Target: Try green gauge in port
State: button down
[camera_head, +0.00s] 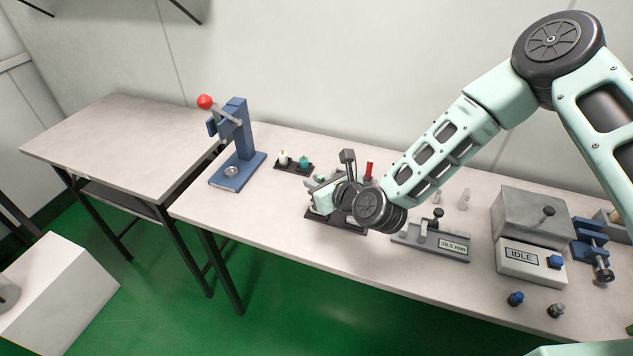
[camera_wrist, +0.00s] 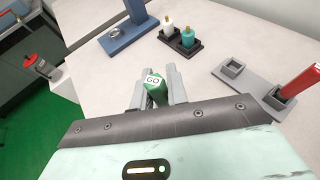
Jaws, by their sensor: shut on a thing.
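My gripper (camera_wrist: 157,88) is shut on the green gauge (camera_wrist: 155,92), which has a white GO label on its end and sits between the two grey fingers. In the head view my gripper (camera_head: 326,193) is over the middle of the bench, partly hidden by my wrist. A grey gauge stand (camera_wrist: 243,88) is to its right in the wrist view, with one empty square socket. The red gauge (camera_wrist: 301,80) stands in its other socket; its top also shows in the head view (camera_head: 369,168).
A black holder (camera_head: 293,167) with a white and a teal bottle stands behind left. The blue press (camera_head: 238,140) is further left. A measuring fixture (camera_head: 432,243) reading 39.9 mm and a grey box (camera_head: 530,262) showing IDLE stand right. The bench's front left is clear.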

jog(key=shift+f+b, duration=0.7)
jog(key=shift+f, duration=0.15)
dwell(0.4)
jog(key=shift+r, duration=0.1)
dwell(0.6)
jog(key=shift+r+p, duration=2.2)
jog(key=shift+r, duration=0.95)
